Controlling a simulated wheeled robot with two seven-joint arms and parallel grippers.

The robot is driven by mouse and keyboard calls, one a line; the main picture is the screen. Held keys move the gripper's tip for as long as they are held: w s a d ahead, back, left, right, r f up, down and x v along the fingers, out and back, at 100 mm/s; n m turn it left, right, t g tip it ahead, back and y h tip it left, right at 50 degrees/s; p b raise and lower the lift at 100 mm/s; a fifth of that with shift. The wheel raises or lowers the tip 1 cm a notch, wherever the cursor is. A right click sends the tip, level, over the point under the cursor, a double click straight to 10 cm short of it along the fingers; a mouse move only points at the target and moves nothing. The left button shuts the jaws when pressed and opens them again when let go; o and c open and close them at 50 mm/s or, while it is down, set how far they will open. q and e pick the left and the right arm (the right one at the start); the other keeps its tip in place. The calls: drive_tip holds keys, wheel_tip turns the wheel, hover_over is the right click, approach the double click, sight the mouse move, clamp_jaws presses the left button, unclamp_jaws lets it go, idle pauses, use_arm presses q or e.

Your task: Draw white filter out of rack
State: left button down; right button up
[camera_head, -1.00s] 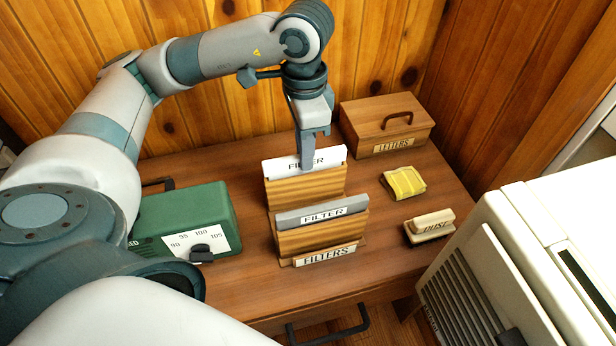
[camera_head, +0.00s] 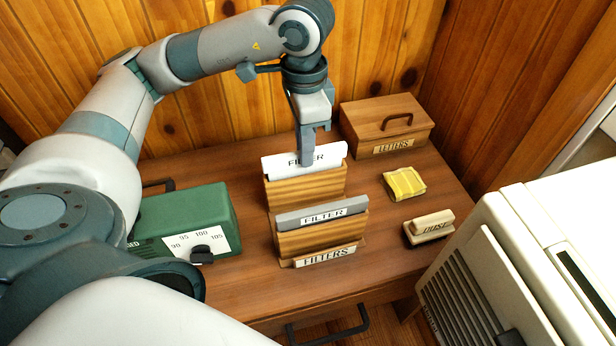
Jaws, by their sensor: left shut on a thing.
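A grey filter (camera_head: 345,208) stands in the front slot of the same rack, with a "FILTER" label. The rack's front carries a "FILTERS" label. The lower part of the white filter is hidden by the rack. My right gripper is not in view.
A green box with a dial (camera_head: 185,220) stands left of the rack. A wooden letters box (camera_head: 375,130), a yellow cloth (camera_head: 404,183) and a dust brush (camera_head: 430,227) lie to the right. A white machine (camera_head: 540,250) stands at the lower right.

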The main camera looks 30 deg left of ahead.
use_arm(q)
drive_tip(key=shift+r+p, duration=0.8)
drive_tip(key=shift+r, duration=1.55)
drive_tip(key=shift+r+p, duration=1.4)
drive_tip(key=shift+r, duration=1.2)
